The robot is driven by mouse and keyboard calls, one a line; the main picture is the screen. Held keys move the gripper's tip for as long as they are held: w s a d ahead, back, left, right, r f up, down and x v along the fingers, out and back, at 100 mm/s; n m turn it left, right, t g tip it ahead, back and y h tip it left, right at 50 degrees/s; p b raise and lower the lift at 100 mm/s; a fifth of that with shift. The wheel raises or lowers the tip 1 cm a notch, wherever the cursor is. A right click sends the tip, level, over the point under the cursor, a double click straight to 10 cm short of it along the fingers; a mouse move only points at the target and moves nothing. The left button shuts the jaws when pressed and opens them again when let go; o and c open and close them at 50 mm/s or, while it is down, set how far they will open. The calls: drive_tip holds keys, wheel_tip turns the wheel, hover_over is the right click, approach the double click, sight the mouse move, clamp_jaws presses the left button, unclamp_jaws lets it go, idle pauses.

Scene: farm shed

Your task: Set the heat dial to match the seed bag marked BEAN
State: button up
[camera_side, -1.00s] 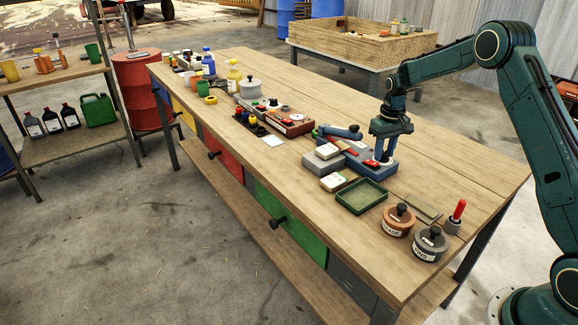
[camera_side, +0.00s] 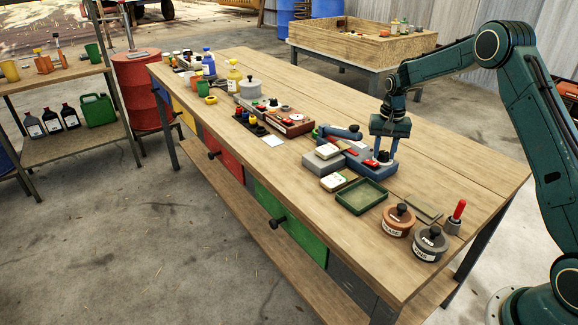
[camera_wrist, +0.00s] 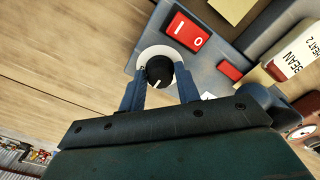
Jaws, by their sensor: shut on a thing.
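The heat dial (camera_wrist: 159,72) is a black knob with a white pointer line on a white ring, set in a blue-grey machine (camera_wrist: 203,75). Its pointer is toward the bottom of the wrist picture; the scale marks are mostly hidden. My gripper (camera_wrist: 159,85) is shut on the dial, one finger on each side. In the side view, my gripper (camera_side: 384,155) points down at the machine (camera_side: 371,168).
A red rocker switch (camera_wrist: 187,32) and a smaller red part (camera_wrist: 229,72) are close to the dial. A green tray (camera_side: 361,197), a brown pot (camera_side: 397,221) and a grey pot (camera_side: 430,244) stand nearer the bench's front end. Bare bench top lies behind the machine.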

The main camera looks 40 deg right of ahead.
sight(384, 152)
drive_tip(key=shift+r, duration=0.1)
drive_tip(key=o, duration=0.7)
wheel_tip(384, 152, up, 14)
drive_tip(key=shift+f, duration=0.1)
idle(0.5)
idle(0.3)
